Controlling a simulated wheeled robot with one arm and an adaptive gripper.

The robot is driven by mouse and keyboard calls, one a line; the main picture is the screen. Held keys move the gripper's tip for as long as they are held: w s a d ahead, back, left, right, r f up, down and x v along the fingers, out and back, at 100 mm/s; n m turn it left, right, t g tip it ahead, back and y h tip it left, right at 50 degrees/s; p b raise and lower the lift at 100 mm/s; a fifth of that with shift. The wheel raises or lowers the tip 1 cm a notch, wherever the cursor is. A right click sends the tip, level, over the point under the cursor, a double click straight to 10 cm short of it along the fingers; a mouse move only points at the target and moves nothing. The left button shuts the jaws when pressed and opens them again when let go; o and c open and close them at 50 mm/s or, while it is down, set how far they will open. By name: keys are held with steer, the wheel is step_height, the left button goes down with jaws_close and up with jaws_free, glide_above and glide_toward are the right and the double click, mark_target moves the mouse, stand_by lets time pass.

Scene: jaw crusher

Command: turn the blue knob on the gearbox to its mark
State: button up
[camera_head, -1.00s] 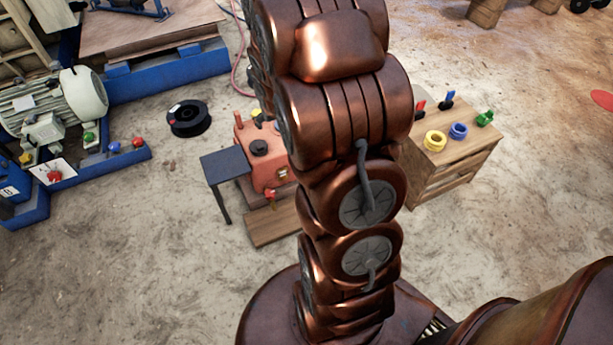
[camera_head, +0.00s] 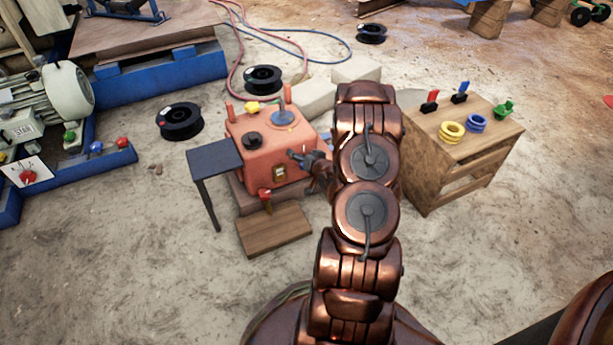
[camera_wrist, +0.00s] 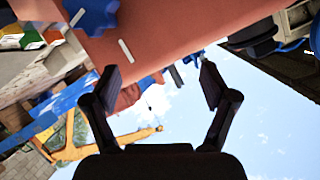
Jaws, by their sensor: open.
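The gearbox (camera_head: 262,150) is an orange-red box on the floor near the middle of the head view. The blue knob (camera_head: 283,118) is on its top, at the back right. In the wrist view the blue knob (camera_wrist: 92,14) is cut off by the top edge, at upper left. A white line shows on the knob, and a separate white mark (camera_wrist: 126,50) lies on the red surface beside it. My gripper (camera_wrist: 161,85) is open with nothing between its fingers. In the head view it is at the gearbox's right front side; contact there cannot be told.
A dark side table (camera_head: 215,158) stands left of the gearbox. A yellow knob (camera_head: 252,107) and a black cap (camera_head: 252,139) are also on its top. A wooden crate (camera_head: 437,190) with coloured rings and handles stands to the right. Black spools (camera_head: 181,121) lie behind left.

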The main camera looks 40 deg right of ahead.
steer(key=s+d+f+m+t+h+b, duration=0.1)
steer(key=s+f+m+t+b, duration=0.15)
steer(key=f, duration=0.25)
steer(key=s+d+f+m+t+h+b, duration=0.1)
steer(key=s+f+m+b, duration=0.1)
steer(key=s+f+b, duration=0.3)
steer(key=shift+n, duration=0.25)
steer(key=shift+a+b+x, duration=0.2)
steer(key=shift+b+x, duration=0.4)
steer(key=shift+x, duration=1.9)
steer(key=shift+a+b+x, duration=0.15)
steer(key=shift+b+x, duration=0.45)
steer(key=shift+x, duration=1.9)
steer(key=shift+w+f, duration=0.1)
steer(key=shift+f, duration=0.05)
steer(key=c, duration=1.2)
